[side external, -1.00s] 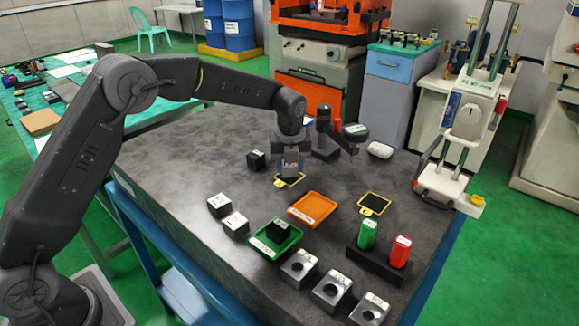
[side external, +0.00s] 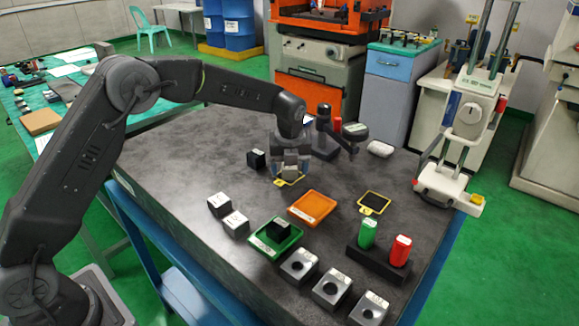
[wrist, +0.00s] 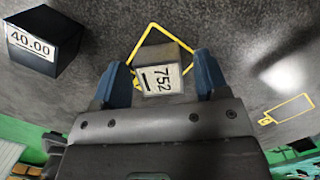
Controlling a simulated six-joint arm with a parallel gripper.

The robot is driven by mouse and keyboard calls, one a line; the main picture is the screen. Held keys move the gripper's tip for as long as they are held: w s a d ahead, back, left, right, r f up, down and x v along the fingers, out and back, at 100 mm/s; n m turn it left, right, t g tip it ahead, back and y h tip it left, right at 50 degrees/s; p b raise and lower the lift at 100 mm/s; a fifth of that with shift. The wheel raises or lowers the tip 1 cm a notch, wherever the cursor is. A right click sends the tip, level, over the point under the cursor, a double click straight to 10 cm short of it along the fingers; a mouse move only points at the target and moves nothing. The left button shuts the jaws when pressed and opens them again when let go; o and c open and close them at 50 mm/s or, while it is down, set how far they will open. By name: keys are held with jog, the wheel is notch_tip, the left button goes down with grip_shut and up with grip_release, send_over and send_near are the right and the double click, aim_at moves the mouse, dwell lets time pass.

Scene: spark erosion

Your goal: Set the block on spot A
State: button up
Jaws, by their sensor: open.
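My gripper (wrist: 163,78) is open, with a blue finger on each side of the block. The letter on the spot's tag cannot be read.
A black block labelled 40.00 (wrist: 45,40) stands left of my gripper. A second yellow-outlined dark spot (side external: 374,203) lies to the right. Orange (side external: 314,196) and green (side external: 259,244) trays are nearer the front. A dark stand with an arm (side external: 326,145) is close behind my gripper.

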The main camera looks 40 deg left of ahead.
aim_at(290, 170)
jog(key=s+r+n, duration=0.2)
jog(key=s+r, duration=0.2)
jog(key=r, duration=0.5)
jog(key=s+r+n, duration=0.3)
jog(key=r, duration=0.5)
jog(key=s+r+n+t, duration=0.2)
jog(key=s+r+n, duration=0.2)
jog(key=s+n, duration=0.55)
jog(key=s+f+n+t, duration=0.1)
jog(key=s+f+n, duration=0.1)
jog(key=s+n, duration=0.4)
jog(key=s+f+n+t+h, duration=0.1)
jog(key=s+f+n, duration=0.2)
jog(key=s, duration=0.9)
jog(key=n, duration=0.3)
jog(key=shift+f, duration=0.35)
jog(key=shift+n, duration=0.25)
